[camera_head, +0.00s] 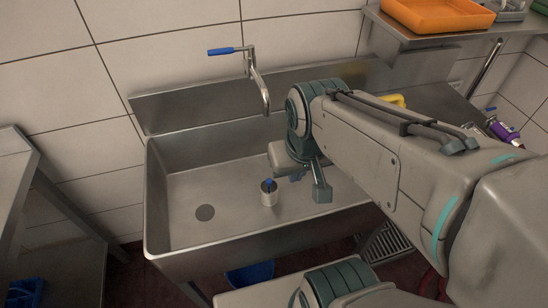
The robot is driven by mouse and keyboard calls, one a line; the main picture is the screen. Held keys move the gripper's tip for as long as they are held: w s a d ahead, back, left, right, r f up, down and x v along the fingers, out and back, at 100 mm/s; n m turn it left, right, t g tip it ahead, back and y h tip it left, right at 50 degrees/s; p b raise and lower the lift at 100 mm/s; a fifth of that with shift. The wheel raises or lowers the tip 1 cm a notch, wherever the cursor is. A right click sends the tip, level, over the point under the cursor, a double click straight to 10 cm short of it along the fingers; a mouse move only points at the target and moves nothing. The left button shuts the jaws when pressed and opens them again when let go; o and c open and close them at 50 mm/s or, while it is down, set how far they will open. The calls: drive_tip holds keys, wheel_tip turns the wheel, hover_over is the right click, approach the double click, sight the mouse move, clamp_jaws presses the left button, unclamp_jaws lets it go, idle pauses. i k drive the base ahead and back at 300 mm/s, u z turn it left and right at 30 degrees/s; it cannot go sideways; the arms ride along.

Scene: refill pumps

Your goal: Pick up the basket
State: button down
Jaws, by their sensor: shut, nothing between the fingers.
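A tap with a blue lever (221,51) and a downward spout hangs over the sink's back edge. The sink's rims and walls surround the cup. A blue bucket (250,273) is under the sink. A shelf with an orange tray (440,14) is upper right; a steel table (55,260) is left.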

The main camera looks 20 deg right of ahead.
sight(269, 187)
drive_tip(key=k, duration=1)
drive_tip(key=u, duration=1.55)
drive_tip(key=i, duration=0.9)
drive_tip(key=z, duration=2.2)
drive_tip(key=i, duration=0.5)
drive_tip(key=u, duration=0.05)
